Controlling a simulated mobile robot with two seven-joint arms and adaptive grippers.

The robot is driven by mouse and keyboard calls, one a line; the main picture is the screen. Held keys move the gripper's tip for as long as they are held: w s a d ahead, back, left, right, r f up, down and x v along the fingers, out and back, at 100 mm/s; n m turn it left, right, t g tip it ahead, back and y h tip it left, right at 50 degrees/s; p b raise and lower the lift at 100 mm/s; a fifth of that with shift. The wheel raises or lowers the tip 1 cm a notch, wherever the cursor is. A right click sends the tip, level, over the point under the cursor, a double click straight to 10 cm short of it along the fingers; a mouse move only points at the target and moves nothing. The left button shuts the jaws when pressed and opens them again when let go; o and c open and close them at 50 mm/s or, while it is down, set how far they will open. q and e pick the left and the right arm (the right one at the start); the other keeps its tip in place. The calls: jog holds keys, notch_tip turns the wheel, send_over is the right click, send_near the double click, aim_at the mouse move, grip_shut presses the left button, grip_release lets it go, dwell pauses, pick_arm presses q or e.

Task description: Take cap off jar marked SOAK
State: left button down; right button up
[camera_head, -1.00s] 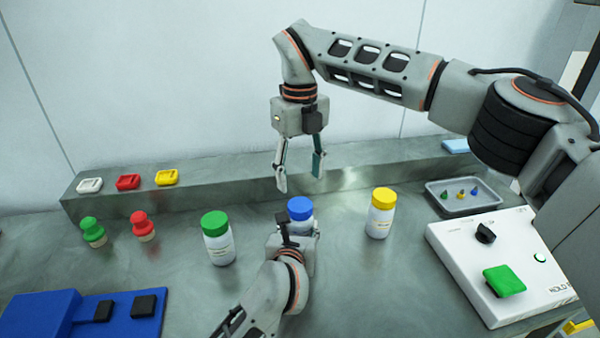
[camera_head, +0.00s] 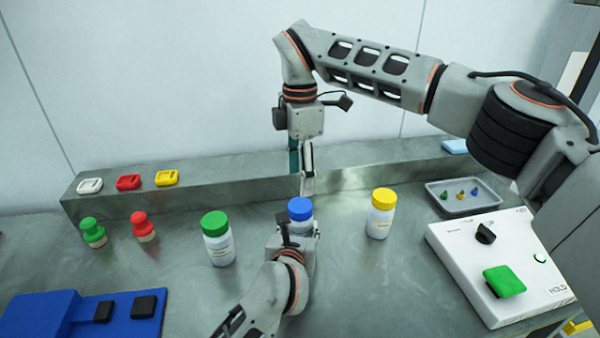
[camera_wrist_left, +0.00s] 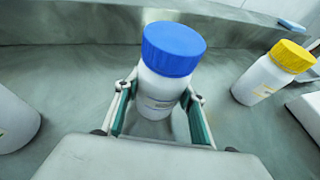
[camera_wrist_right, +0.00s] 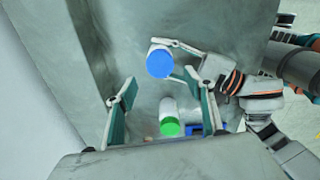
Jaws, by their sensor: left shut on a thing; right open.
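A white jar with a blue cap (camera_head: 300,208) stands on the bench; its label is not readable. My left gripper (camera_wrist_left: 158,112) is shut on the body of this jar, which also shows in the left wrist view (camera_wrist_left: 163,88). The blue cap is on the jar. My right gripper (camera_head: 304,184) is open and empty, above and behind the blue cap, fingers pointing down. In the right wrist view the blue cap (camera_wrist_right: 160,62) lies beyond the open fingers. A green-capped jar (camera_head: 218,240) stands to the left and a yellow-capped jar (camera_head: 380,214) to the right.
A raised ledge (camera_head: 230,181) runs behind, with white, red and yellow pieces at its left. Green and red stamps (camera_head: 93,233) stand at left. A blue device (camera_head: 60,318) is at front left. A grey tray (camera_head: 440,204) and white HOLD panel (camera_head: 470,262) are at right.

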aim_at(300, 205)
jog(key=m, duration=1)
jog(key=shift+f, duration=4)
